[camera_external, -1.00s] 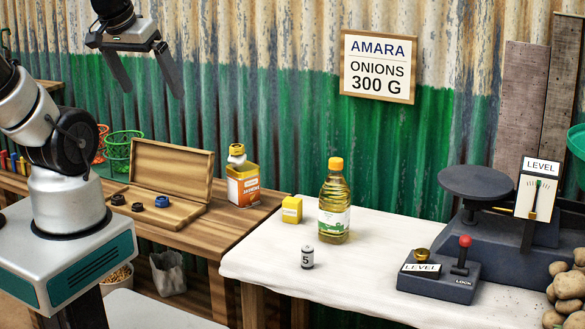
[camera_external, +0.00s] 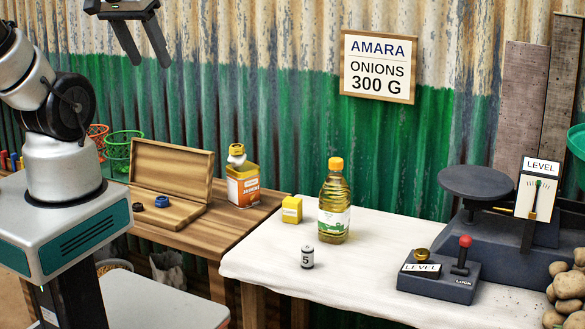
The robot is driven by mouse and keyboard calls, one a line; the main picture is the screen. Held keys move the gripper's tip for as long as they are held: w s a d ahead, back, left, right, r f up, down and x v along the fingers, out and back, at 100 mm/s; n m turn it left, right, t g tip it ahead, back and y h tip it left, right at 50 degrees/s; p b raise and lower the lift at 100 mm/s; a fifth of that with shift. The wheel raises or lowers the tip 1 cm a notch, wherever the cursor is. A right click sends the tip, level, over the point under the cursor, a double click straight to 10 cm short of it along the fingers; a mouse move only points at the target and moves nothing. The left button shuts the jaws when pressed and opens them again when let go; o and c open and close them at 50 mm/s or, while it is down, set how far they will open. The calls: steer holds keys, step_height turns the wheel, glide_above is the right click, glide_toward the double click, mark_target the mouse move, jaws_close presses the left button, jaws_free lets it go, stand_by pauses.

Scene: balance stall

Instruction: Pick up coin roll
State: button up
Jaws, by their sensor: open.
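My gripper (camera_external: 150,62) is high at the upper left, in front of the corrugated wall. Its two fingers point down and are spread apart with nothing between them. It is well above and to the left of the cylinder.
Behind the cylinder stand a yellow box (camera_external: 292,210) and an oil bottle (camera_external: 334,208). A lever box (camera_external: 439,275) and a scale (camera_external: 476,184) are at right. An open wooden case (camera_external: 172,178) and a jasmine tin (camera_external: 243,185) are on the left table. Cloth around the cylinder is clear.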

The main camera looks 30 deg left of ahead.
steer(key=shift+c, duration=0.5)
steer(key=m+g+b, duration=0.1)
steer(key=g+b, duration=0.5)
steer(key=b, duration=0.4)
glide_above(307, 247)
step_height(307, 247, down, 32)
steer(key=f, duration=0.4)
steer(key=f+b, duration=0.1)
steer(key=f, duration=0.7)
steer(key=shift+w+a, duration=0.15)
steer(key=shift+a, duration=0.1)
steer(key=shift+s+d+f+b, duration=0.1)
steer(key=shift+f+b, duration=0.05)
steer(key=shift+f, duration=0.85)
steer(key=shift+s+d+f+b, duration=0.1)
steer(key=shift+d+f, duration=0.05)
steer(key=shift+f, duration=0.8)
steer(key=shift+s+d+f+b, duration=0.1)
steer(key=shift+f+b, duration=0.05)
steer(key=shift+f, duration=0.85)
steer(key=shift+r, duration=0.1)
jaws_close()
